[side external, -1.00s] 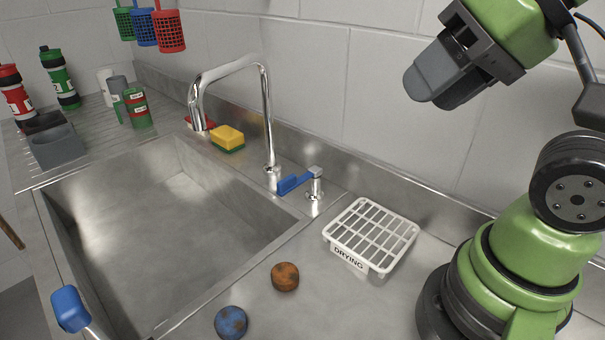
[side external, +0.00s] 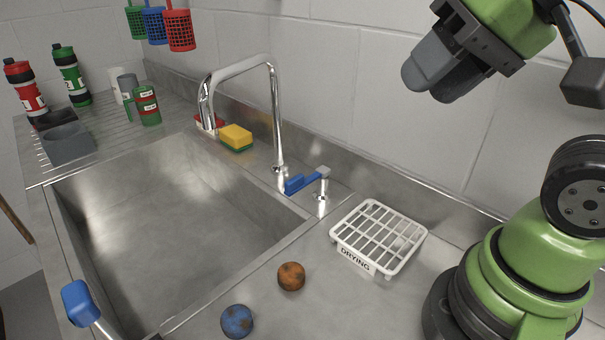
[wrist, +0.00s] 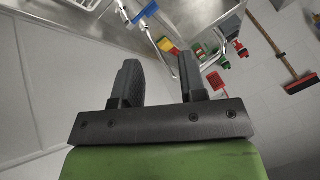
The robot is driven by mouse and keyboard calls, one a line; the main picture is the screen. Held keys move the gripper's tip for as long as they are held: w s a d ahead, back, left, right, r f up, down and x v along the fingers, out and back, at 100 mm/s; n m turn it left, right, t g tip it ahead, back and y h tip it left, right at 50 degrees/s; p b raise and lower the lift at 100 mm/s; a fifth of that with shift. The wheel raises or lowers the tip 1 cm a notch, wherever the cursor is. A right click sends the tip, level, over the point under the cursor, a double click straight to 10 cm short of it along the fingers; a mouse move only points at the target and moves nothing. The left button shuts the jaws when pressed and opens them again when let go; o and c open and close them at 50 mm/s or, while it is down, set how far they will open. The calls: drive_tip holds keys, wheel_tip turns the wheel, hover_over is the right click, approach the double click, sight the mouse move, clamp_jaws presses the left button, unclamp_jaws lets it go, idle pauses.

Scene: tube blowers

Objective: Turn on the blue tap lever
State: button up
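No water shows at the spout. A blue piece that looks like the lever (wrist: 145,12) shows at the top of the wrist view. My gripper (side external: 425,82) hangs high at the upper right, well above and to the right of the lever, touching nothing. In the wrist view its two dark fingers (wrist: 160,80) stand apart with nothing between them.
A white drying rack (side external: 378,237) stands right of the lever. A yellow-green sponge (side external: 236,138) sits behind the sink (side external: 170,220). The air between gripper and lever looks clear.

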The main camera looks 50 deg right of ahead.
drive_tip(key=w+m+g, duration=0.3)
drive_tip(key=w+m, duration=0.1)
drive_tip(key=w, duration=0.4)
drive_tip(key=m+g+h, duration=0.2)
drive_tip(key=m+g, duration=0.2)
drive_tip(key=m, duration=0.5)
approach(294, 178)
drive_tip(key=shift+s, duration=0.2)
wheel_tip(294, 178, down, 9)
drive_tip(key=shift+f, duration=0.2)
drive_tip(key=shift+w, duration=0.1)
clamp_jaws()
